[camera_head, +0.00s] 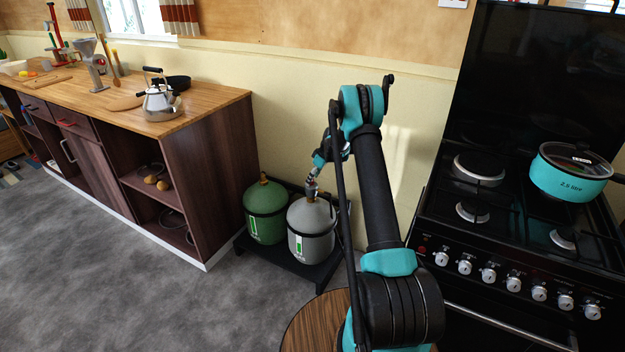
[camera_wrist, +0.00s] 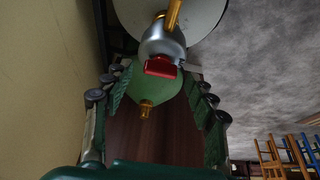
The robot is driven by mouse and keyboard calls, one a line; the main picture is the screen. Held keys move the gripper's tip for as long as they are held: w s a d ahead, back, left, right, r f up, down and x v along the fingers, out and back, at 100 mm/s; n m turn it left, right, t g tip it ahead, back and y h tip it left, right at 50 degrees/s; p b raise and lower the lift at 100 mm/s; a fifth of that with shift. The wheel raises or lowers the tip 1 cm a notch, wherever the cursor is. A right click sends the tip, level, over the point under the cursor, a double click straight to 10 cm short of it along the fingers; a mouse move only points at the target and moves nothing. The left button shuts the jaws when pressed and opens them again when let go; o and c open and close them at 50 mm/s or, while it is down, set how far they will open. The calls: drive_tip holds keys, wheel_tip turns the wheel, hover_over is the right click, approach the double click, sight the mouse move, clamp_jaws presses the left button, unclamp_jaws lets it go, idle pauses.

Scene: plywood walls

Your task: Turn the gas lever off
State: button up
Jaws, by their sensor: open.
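The gas lever (camera_wrist: 160,67) is a small red piece on a silver regulator (camera_wrist: 163,42) in the wrist view, joined to a brass-coloured pipe. The regulator sits on top of the grey gas cylinder (camera_head: 311,243), whose pale top (camera_wrist: 203,14) shows at the upper edge of the wrist view. My gripper (camera_wrist: 156,82) is open, with one finger on each side of the red lever and no clear contact. In the head view my gripper is small and partly hidden by my arm, just above the grey cylinder. The lever itself is too small to make out there.
A green gas cylinder (camera_head: 265,222) with a brass valve (camera_wrist: 146,108) stands beside the grey one on a low black stand (camera_head: 284,264). A wooden cabinet (camera_head: 222,178) is at left, a black stove (camera_head: 500,255) at right. The wall is close behind the cylinders.

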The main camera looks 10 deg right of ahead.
drive_tip(key=shift+w+a+f, duration=0.1)
drive_tip(key=shift+a+f, duration=0.05)
drive_tip(key=shift+f, duration=0.25)
drive_tip(key=c, duration=1.2)
drive_tip(key=shift+o, duration=0.2)
